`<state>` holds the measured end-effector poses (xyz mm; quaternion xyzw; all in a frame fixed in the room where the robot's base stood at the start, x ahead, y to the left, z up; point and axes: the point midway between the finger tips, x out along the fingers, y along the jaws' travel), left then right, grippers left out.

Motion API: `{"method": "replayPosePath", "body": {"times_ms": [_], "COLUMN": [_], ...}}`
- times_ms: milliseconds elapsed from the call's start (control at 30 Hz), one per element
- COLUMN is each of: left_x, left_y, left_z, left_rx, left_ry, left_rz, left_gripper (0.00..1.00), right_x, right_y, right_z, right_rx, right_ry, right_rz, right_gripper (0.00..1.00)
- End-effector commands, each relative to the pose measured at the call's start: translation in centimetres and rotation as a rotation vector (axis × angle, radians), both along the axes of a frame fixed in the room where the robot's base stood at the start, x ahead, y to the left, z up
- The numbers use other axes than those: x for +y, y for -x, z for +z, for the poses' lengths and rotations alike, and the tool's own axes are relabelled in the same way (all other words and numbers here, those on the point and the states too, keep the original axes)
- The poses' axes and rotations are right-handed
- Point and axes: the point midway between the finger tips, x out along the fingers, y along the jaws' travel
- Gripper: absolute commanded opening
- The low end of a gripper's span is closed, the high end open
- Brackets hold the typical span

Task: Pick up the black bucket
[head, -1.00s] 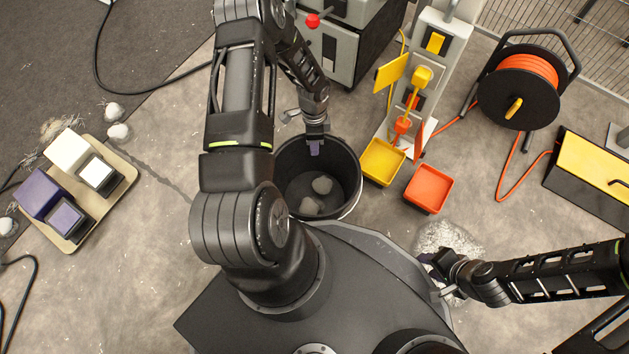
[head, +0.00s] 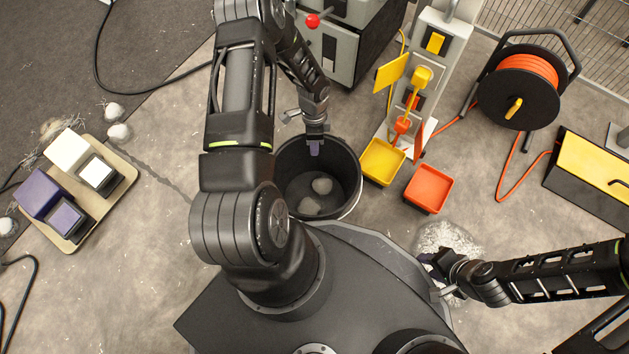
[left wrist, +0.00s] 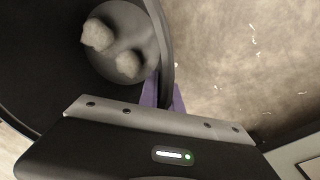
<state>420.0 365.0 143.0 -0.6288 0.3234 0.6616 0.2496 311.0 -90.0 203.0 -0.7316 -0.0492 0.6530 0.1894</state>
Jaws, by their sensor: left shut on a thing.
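The black bucket (head: 343,197) stands in front of my base, with two pale clumps of filling (head: 322,186) in its bottom. My left gripper (head: 315,148) is at the bucket's far rim. In the left wrist view its purple fingers (left wrist: 165,95) sit on either side of the bucket wall, one inside and one outside, shut on the rim (left wrist: 163,50). The clumps show there too (left wrist: 110,50). My right gripper (head: 432,264) is low at the right, apart from the bucket, over a pale heap of filling; its finger gap is too small to read.
A yellow tray (head: 383,162) and an orange tray (head: 429,188) lie just right of the bucket, below a grey stand (head: 437,60). A grey cabinet (head: 345,45) is behind. An orange cable reel (head: 517,85) stands at right. Floor left of the bucket is mostly clear.

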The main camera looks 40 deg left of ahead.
Motion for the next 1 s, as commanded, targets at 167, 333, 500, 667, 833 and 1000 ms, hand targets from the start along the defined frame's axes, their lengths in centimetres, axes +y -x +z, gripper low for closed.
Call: {"method": "replayPosePath", "body": {"times_ms": [167, 333, 500, 667, 833, 1000], "left_x": [-0.1, -0.1, -0.1, 0.0, 0.0, 0.0], "left_y": [0.1, 0.1, 0.1, 0.0, -0.1, -0.1], "left_z": [-0.1, 0.0, 0.1, 1.4, 4.4, 7.7], "left_rx": [0.003, 0.003, 0.003, 0.001, -0.002, -0.001], "left_ry": [0.001, 0.001, 0.001, 0.001, -0.001, -0.001], "left_rz": [0.000, 0.000, 0.000, 0.000, -0.001, 0.000], "left_gripper": [0.00, 0.00, 0.00, 0.00, 0.00, 0.00], "right_x": [0.0, 0.0, 0.0, 0.0, 0.0, 0.0], "right_y": [0.0, 0.0, 0.0, 0.1, 0.3, 0.5], "right_z": [0.0, 0.0, 0.1, 0.8, 2.2, 3.8], "right_rx": [0.000, 0.000, 0.000, 0.002, 0.006, 0.013], "right_ry": [0.000, 0.000, 0.000, 0.000, 0.000, -0.001], "right_rz": [0.000, 0.000, 0.000, 0.001, 0.004, 0.007], "right_gripper": [0.36, 0.36, 0.36, 0.36, 0.36, 0.36]}}
